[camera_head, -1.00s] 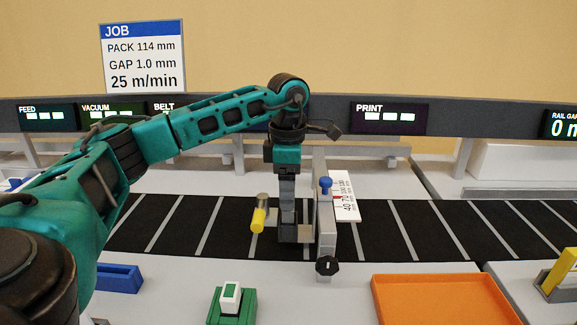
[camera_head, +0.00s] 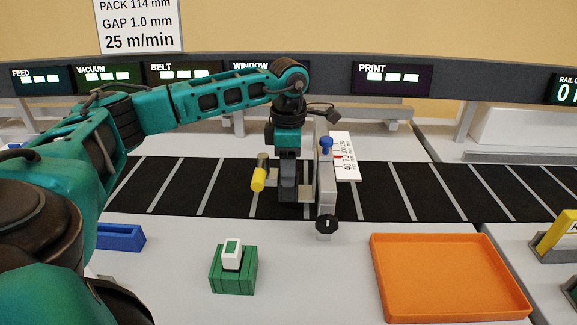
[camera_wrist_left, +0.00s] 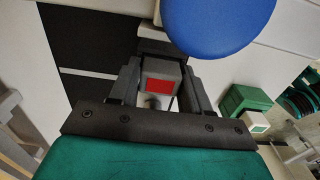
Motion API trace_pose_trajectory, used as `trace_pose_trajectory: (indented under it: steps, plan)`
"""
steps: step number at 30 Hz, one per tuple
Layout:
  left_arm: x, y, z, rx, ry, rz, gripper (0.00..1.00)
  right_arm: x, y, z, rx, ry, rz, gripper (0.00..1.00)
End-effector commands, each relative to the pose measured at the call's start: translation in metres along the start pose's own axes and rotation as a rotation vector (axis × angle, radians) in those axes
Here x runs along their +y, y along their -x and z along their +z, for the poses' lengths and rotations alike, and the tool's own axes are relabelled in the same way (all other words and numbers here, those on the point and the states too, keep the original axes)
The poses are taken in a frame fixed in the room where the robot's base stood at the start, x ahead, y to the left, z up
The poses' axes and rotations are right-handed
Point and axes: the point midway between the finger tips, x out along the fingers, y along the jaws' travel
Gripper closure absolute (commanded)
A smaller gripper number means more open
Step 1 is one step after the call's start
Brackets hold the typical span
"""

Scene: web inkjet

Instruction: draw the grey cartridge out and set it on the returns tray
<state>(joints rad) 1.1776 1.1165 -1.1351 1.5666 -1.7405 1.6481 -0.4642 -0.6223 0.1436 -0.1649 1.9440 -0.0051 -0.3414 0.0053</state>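The grey cartridge shows in the left wrist view (camera_wrist_left: 160,70) as a grey block with a red patch on its top. In the head view it is mostly hidden by the fingers, beside the grey rail (camera_head: 326,185) over the belt. My left gripper (camera_head: 287,192) points straight down there. Its fingers (camera_wrist_left: 158,85) stand one on each side of the cartridge and look open, with a narrow gap; contact is hard to make out. An empty orange tray (camera_head: 383,285), which appears to be the returns tray, lies at the front right. My right gripper is not in view.
A blue knob (camera_head: 326,144) and a black knob (camera_head: 326,225) are on the rail, close to the gripper. A yellow-ended lever (camera_head: 258,179) is just left. A green holder with a white-and-green block (camera_head: 232,253) stands in front. The counter between holder and tray is clear.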

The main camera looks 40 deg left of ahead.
Motion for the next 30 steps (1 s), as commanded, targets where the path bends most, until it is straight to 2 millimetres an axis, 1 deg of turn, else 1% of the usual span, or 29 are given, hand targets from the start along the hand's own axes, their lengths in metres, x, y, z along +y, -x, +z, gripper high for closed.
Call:
trace_pose_trajectory:
  steps: [1, 2, 9, 16, 30]
  plan:
    - [0.0, 0.0, 0.0, 0.0, 0.0, 0.0, 0.58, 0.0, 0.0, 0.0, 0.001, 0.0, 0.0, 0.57]
    - [0.0, 0.0, 0.0, 0.0, 0.0, 0.0, 0.61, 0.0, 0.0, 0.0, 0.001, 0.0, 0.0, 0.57]
    - [0.0, 0.0, 0.0, 0.0, 0.0, 0.0, 0.84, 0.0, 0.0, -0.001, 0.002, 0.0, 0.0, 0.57]
    - [0.0, 0.004, 0.0, -0.001, 0.0, 0.0, 0.85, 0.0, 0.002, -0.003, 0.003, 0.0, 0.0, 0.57]
    - [0.0, 0.023, 0.0, -0.001, -0.001, 0.0, 0.85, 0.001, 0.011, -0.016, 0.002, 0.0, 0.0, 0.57]
